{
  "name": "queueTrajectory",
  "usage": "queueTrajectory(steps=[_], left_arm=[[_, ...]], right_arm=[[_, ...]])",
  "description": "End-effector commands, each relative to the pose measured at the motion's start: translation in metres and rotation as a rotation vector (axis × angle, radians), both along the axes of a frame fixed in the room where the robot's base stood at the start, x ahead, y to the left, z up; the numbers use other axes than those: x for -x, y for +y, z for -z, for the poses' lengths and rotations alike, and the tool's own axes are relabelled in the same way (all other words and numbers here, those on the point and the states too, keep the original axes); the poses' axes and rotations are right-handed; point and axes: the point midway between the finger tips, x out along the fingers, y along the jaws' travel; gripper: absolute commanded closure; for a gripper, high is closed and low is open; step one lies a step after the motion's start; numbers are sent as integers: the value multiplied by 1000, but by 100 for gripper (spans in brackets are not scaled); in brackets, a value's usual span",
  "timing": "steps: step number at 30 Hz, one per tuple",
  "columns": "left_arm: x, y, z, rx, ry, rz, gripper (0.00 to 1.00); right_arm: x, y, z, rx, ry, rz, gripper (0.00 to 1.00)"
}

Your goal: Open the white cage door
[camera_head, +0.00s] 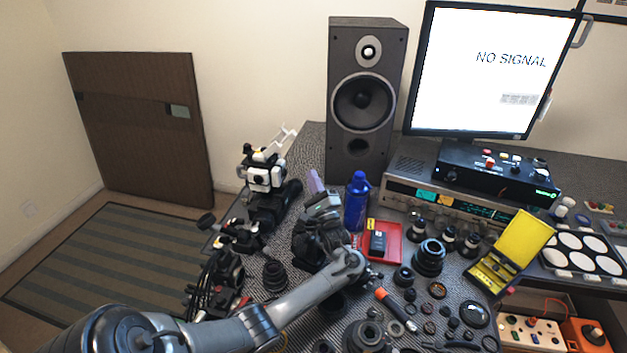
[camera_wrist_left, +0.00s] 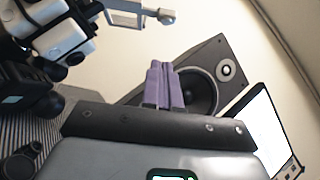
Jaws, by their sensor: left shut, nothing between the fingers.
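A black and white caged camera rig (camera_head: 262,178) stands at the left back of the table. A thin white open-framed piece (camera_head: 280,140), which looks like the cage door, sticks out from its top toward the upper right. In the left wrist view the white piece (camera_wrist_left: 125,14) shows at the top, attached to the rig (camera_wrist_left: 62,40) at the upper left. My left gripper (camera_head: 312,180) has purple fingers and is right of the rig, apart from it. In the left wrist view its fingers (camera_wrist_left: 163,82) are together and empty, below and right of the white piece. My right gripper is not in view.
A black speaker (camera_head: 365,95) stands behind my left gripper. A blue bottle (camera_head: 356,200) and a red tray (camera_head: 378,243) stand to its right. Several lenses and rings crowd the front of the table. The monitor (camera_head: 490,70) is at the back right.

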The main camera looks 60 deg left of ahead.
Motion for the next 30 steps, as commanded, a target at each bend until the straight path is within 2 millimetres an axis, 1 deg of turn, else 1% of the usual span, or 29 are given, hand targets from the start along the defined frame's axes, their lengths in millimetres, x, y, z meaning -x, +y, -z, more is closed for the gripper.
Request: queueTrajectory(steps=[1, 6, 12, 15, 21, 30], left_arm=[[0, 9, -4, -3, -1, -1, 100], [-3, 36, -20, -3, -1, -1, 100], [-4, 65, -38, -2, 0, 0, 100], [4, 70, -49, -3, -1, 1, 100], [13, 77, -60, -1, 0, 2, 100], [16, 79, -64, 0, 0, 2, 100]], right_arm=[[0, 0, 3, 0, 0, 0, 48], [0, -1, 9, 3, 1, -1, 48], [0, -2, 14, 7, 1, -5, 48], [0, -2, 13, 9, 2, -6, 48], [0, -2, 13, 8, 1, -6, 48], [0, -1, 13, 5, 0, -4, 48]])
